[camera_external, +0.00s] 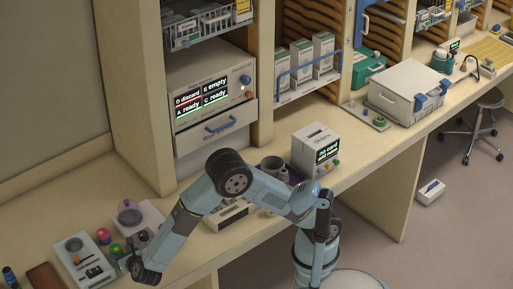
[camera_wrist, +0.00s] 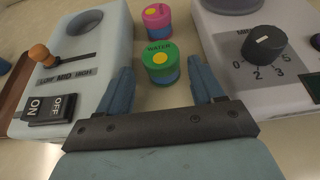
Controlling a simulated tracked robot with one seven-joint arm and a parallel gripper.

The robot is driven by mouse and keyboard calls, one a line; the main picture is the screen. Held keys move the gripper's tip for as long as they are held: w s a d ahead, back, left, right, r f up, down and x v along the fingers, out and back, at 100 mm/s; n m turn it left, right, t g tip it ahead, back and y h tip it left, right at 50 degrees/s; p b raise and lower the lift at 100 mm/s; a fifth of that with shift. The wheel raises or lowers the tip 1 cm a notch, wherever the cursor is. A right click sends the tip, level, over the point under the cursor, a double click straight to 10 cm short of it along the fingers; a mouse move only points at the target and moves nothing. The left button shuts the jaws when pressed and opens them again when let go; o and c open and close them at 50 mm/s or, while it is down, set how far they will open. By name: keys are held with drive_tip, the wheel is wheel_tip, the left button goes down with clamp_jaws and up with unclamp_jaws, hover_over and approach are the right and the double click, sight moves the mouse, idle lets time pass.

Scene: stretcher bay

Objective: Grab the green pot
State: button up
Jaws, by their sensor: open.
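The green pot (camera_wrist: 160,54) has a green lid marked WATER with a yellow spot and a blue lower body. In the wrist view it stands upright on the counter, beyond and between the fingers of my gripper (camera_wrist: 160,72). The blue fingers are apart, one to each side of the pot's line, with nothing held. Whether they are level with the pot I cannot tell.
A pink-lidded pot (camera_wrist: 157,17) stands just behind the green one. A device with ON and OFF switches (camera_wrist: 50,108) is on the left, and one with a black dial (camera_wrist: 264,45) on the right. The pots stand in the narrow gap between them.

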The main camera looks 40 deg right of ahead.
sight(114, 247)
drive_tip(key=shift+x, duration=4)
drive_tip(key=shift+c, duration=0.4)
drive_tip(key=c, duration=0.7)
drive_tip(key=shift+o, duration=0.2)
